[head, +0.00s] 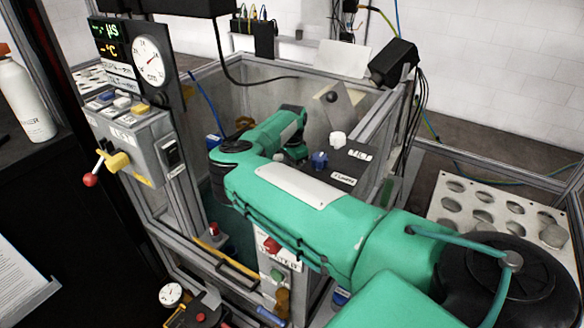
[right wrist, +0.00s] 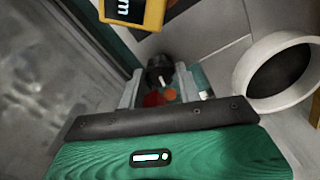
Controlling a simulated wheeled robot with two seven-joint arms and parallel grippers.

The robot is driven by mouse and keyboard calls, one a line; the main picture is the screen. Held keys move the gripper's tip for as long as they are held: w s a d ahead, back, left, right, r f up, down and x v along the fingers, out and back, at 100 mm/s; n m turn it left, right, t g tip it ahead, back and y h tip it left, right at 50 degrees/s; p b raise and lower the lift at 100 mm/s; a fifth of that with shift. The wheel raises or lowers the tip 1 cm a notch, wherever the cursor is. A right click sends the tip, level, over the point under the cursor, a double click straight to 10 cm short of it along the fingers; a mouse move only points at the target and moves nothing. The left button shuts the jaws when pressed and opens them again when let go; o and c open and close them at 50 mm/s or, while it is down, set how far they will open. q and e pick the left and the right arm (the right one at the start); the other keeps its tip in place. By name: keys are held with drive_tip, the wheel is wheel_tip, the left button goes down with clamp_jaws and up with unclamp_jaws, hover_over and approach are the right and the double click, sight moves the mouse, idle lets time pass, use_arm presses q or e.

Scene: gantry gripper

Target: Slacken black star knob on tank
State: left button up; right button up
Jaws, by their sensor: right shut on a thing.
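A black knob (right wrist: 160,70) with a pale mark shows in the right wrist view, between the tips of my right gripper (right wrist: 158,84). The grey fingers are shut on it from both sides; its star shape is hard to make out at this angle. In the head view my green right arm comes in from the lower right and reaches across to the framed tank enclosure (head: 262,72). There I cannot make out the right fingertips or the knob, which seem hidden by the arm. My left gripper is in neither view.
A yellow device (right wrist: 130,12) and a white ring (right wrist: 285,72) lie close to the right gripper. A panel with a gauge (head: 150,62) and a grey box with a red-tipped lever (head: 90,180) stand at left. A perforated plate (head: 482,205) is at right.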

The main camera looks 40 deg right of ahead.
drive_tip(key=shift+w+r+n, duration=0.1)
drive_tip(key=shift+n, duration=1.2)
